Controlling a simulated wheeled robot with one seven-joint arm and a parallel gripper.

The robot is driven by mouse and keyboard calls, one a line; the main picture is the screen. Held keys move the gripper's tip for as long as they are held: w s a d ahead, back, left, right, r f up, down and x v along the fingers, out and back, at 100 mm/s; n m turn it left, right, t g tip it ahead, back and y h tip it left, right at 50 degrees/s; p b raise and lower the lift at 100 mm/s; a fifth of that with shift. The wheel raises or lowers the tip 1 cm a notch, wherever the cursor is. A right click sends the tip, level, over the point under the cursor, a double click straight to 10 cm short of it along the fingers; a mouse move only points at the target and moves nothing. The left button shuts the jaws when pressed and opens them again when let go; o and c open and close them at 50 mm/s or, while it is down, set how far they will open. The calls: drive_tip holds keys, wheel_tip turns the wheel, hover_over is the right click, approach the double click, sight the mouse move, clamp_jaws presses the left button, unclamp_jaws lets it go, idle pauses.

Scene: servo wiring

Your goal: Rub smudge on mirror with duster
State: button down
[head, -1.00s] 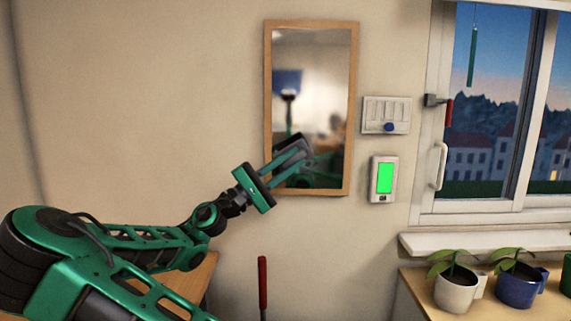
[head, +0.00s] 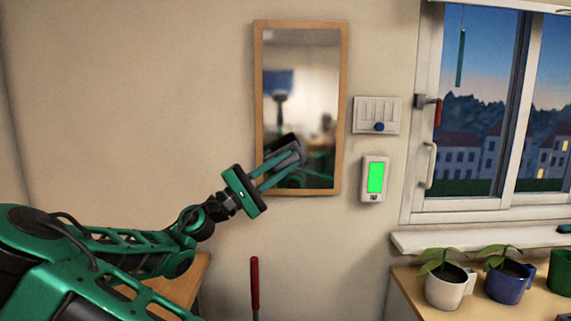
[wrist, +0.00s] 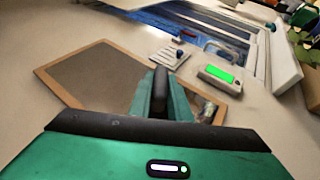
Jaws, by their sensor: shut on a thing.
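The mirror (head: 300,75) hangs on the wall in a light wooden frame, and it also shows tilted in the wrist view (wrist: 95,75). I cannot pick out the smudge from the blurred reflections. My gripper (head: 288,154) is in front of the mirror's lower part. Its jaws are shut on a small dark grey thing, which I take for the duster; the fingers hide most of it. In the wrist view my gripper (wrist: 162,88) overlaps the mirror's lower right. I cannot tell whether anything touches the glass.
Right of the mirror are a white switch panel (head: 377,115) and a white device with a green screen (head: 375,178). Farther right is a window (head: 478,110) above potted plants (head: 445,288). A red-handled rod (head: 255,283) stands below the mirror. The wall left of the mirror is bare.

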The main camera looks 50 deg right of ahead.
drive_tip(key=shift+w+d+f+m+t+y, duration=0.4)
drive_tip(key=shift+d+f+m+y, duration=0.3)
drive_tip(key=shift+d+y, duration=0.55)
drive_tip(key=shift+w+d+f+m+t+y, duration=0.35)
drive_tip(key=shift+d+f+m+y, duration=0.35)
drive_tip(key=shift+d+y, duration=0.6)
drive_tip(key=shift+w+d+f+m+t+y, duration=0.25)
drive_tip(key=shift+d+f+m+t+y, duration=0.3)
drive_tip(key=shift+d+y, duration=0.7)
drive_tip(key=shift+w+d+f, duration=0.15)
drive_tip(key=shift+w+d, duration=0.5)
drive_tip(key=shift+d, duration=0.05)
drive_tip(key=shift+s+d, duration=0.6)
drive_tip(key=shift+s, duration=0.2)
drive_tip(key=shift+s+d, duration=0.55)
drive_tip(key=shift+s, duration=0.2)
drive_tip(key=shift+d, duration=0.15)
drive_tip(key=shift+w, duration=0.1)
drive_tip(key=shift+w+a, duration=0.65)
drive_tip(key=shift+w, duration=0.25)
drive_tip(key=shift+w+a, duration=0.6)
drive_tip(key=shift+w, duration=0.25)
